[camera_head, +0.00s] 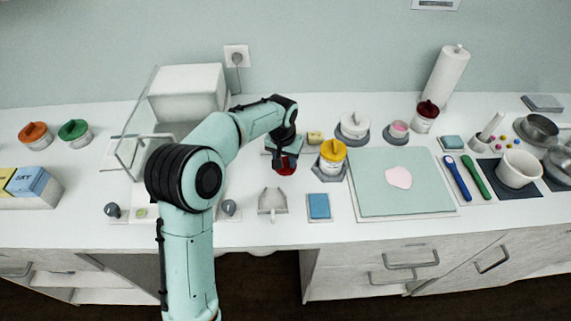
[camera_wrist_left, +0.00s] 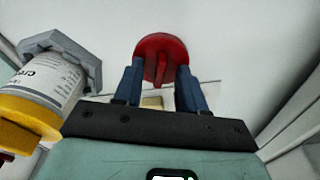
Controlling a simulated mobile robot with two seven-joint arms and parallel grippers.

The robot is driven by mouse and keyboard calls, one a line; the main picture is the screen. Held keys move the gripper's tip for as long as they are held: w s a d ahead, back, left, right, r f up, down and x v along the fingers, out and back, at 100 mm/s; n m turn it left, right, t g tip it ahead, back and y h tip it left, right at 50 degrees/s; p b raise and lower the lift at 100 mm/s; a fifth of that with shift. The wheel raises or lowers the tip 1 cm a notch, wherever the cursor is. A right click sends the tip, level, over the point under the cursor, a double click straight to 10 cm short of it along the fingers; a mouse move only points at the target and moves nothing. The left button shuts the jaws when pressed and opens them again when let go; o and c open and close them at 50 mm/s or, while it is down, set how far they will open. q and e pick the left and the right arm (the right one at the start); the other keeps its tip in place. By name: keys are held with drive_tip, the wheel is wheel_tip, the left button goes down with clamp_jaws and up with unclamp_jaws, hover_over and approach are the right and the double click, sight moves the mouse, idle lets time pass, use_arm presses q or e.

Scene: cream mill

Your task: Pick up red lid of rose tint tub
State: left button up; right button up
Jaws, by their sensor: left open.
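The red lid (camera_head: 285,168) lies on the white counter, partly hidden under my left gripper (camera_head: 284,155) in the head view. In the left wrist view the red lid (camera_wrist_left: 165,45) is a round disc with a raised ridge grip. My left gripper (camera_wrist_left: 160,70) is open, with its two blue fingers on either side of the ridge; I cannot tell whether they touch the lid. A small open tub with pink contents (camera_head: 398,129) stands on a grey base to the right. My right gripper is not in view.
A yellow-lidded white tub (camera_head: 333,155) stands close to the right of my gripper, and it also shows in the left wrist view (camera_wrist_left: 42,85). A scoop (camera_head: 272,201) and a blue pad (camera_head: 319,206) lie in front. A clear-walled device (camera_head: 185,92) stands left behind my arm.

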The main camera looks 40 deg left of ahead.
use_arm(q)
clamp_jaws()
